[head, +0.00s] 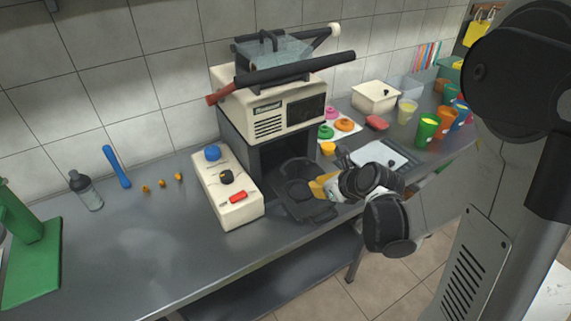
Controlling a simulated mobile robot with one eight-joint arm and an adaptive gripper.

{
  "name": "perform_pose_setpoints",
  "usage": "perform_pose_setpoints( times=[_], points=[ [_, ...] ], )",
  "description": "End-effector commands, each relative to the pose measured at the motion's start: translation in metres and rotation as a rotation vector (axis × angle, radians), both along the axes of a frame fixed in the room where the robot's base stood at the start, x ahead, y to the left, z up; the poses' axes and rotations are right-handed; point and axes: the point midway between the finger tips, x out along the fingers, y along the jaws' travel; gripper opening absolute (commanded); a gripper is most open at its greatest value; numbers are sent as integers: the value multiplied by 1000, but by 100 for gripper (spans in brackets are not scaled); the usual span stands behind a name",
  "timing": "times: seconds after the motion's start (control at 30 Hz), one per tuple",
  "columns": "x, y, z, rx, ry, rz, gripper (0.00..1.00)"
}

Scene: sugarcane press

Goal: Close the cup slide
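The sugarcane press (270,110) stands on the counter with a cream upper body and a dark open bay below.
A control box (228,190) with blue, black and red controls stands left of the slide.

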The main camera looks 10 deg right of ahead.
Motion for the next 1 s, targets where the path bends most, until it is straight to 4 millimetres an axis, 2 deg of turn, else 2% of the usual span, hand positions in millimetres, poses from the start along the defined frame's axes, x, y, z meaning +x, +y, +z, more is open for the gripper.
perform_pose_setpoints(
  times=[0.1, 0.27, 0.7, 0.8, 1.0],
  points=[
    [4, -3, -9, 77, 13, -68, 0],
    [14, 1, -20, 92, 16, -78, 0],
    [77, 21, -81, 89, 15, -76, 0],
    [93, 27, -78, 88, 15, -75, 0],
    [110, 32, -76, 88, 16, -77, 0]
  ],
)
